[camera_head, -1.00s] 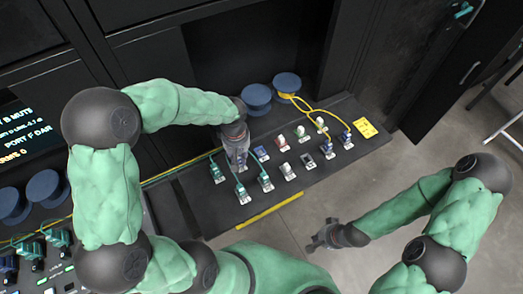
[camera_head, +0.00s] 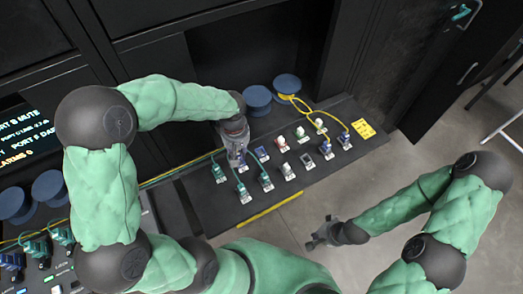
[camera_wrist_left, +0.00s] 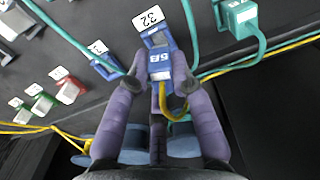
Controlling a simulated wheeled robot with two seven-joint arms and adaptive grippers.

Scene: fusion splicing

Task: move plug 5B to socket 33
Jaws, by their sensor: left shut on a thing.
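Plug 5B (camera_wrist_left: 160,66) is a blue plug with a white label and a yellow cable at its rear. My left gripper (camera_wrist_left: 160,92) is shut on it, one purple finger on each side. The plug lines up with the socket labelled 32 (camera_wrist_left: 148,18); I cannot tell how deep it sits. In the head view my left gripper (camera_head: 236,158) points down at the panel (camera_head: 210,205) and hides most of the plug. A blue socket (camera_wrist_left: 106,68) lies beside it, its label too blurred to read surely. My right gripper (camera_head: 322,236) hangs apart from the panel, its jaw state unclear.
A teal plug (camera_wrist_left: 238,18) with its cable is close on the other side of plug 5B. Blue spools (camera_head: 257,98) stand behind. Yellow cables (camera_head: 320,106) cross the panel's back.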

